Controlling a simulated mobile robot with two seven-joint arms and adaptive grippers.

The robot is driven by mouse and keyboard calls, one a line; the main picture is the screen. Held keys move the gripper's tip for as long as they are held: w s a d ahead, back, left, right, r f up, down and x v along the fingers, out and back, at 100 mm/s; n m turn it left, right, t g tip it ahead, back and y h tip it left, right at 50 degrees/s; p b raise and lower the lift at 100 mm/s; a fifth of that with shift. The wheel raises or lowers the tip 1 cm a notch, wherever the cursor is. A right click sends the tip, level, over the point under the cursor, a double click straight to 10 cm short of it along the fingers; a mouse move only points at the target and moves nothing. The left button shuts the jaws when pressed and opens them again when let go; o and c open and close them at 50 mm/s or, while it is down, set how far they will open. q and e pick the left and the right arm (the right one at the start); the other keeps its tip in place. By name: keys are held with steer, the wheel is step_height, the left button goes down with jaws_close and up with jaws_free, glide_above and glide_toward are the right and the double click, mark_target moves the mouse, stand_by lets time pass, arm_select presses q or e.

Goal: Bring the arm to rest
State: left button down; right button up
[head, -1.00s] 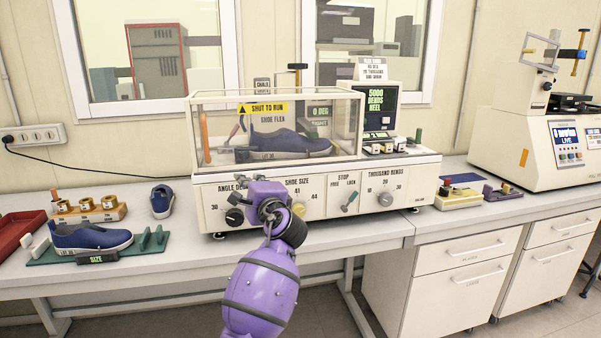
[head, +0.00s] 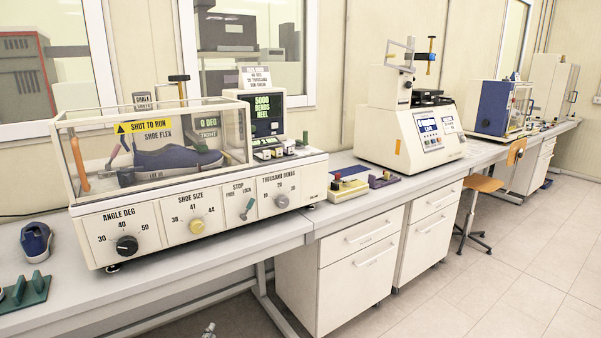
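Neither of my grippers shows clearly in the head view, and no purple arm link is in view. A small grey metal part (head: 209,330) pokes up at the bottom edge; too little shows to tell what it is. The shoe flex machine (head: 200,240) stands on the bench at left, with nothing touching its front. Its clear cover (head: 90,150) is down over a blue shoe (head: 178,157). Its screen (head: 264,114) reads 5000 bends, heel.
A blue shoe (head: 36,242) and a green stand (head: 26,292) are at the left. A second tester (head: 410,135) stands farther right. A stool (head: 482,185) stands by the bench; the floor (head: 500,275) at right is clear.

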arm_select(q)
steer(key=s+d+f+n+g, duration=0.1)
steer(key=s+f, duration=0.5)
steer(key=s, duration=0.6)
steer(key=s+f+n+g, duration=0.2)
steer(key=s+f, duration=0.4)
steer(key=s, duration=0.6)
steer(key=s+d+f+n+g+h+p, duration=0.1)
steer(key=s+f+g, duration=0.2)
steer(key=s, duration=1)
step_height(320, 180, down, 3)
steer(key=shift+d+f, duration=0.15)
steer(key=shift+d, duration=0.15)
